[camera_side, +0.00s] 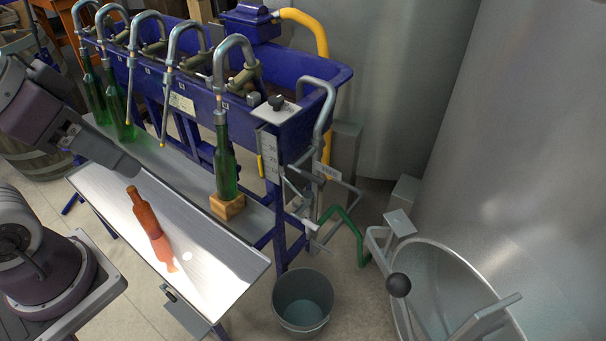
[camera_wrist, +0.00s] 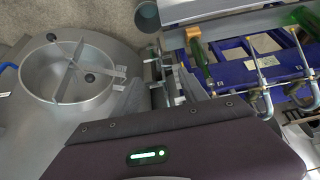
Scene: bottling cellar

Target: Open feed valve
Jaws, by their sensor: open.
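The blue filler's (camera_side: 335,75) right end carries grey pipework with a bent metal pipe and several thin bars or levers (camera_side: 305,190); I cannot tell which piece is the feed valve or whether it is open. A green hose (camera_side: 350,225) runs from there to the right. In the wrist view this pipework (camera_wrist: 162,72) shows just beyond my fingers, partly hidden by them. My gripper (camera_side: 130,168) is over the steel table's left part in the side view, well left of the pipework and apart from it. My gripper (camera_wrist: 168,94) is open and empty in the wrist view.
A green bottle (camera_side: 226,165) stands on a wooden block (camera_side: 227,206) under a spout. A grey bucket (camera_side: 303,300) is on the floor. A large tank (camera_side: 520,150) with an open round door fills the right.

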